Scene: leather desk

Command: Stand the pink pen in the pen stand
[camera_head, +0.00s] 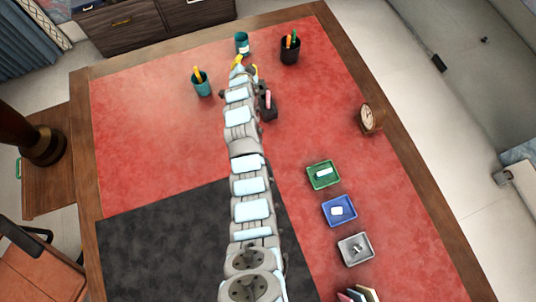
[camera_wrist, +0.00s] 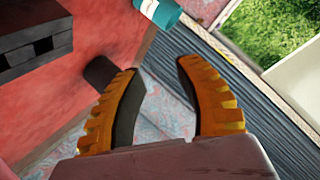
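The pink pen (camera_head: 268,98) is small in the head view, just right of my arm. It appears to rise from a dark block-like stand (camera_head: 267,112); how it is seated is too small to tell. A dark slotted block (camera_wrist: 35,42), likely that stand, shows at upper left in the wrist view. I see no pink pen in the wrist view. My gripper (camera_head: 246,67) is beyond the stand, toward the far edge of the desk. In the wrist view my gripper (camera_wrist: 158,68) has its orange fingers apart, with nothing seen between them.
A labelled teal cup (camera_head: 242,44) stands just beyond my gripper. A teal cup with pens (camera_head: 202,88) is left, a black cup with pens (camera_head: 290,54) right. A clock (camera_head: 369,119) and green (camera_head: 311,184), blue (camera_head: 328,220) and grey trays (camera_head: 343,250) line the right side.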

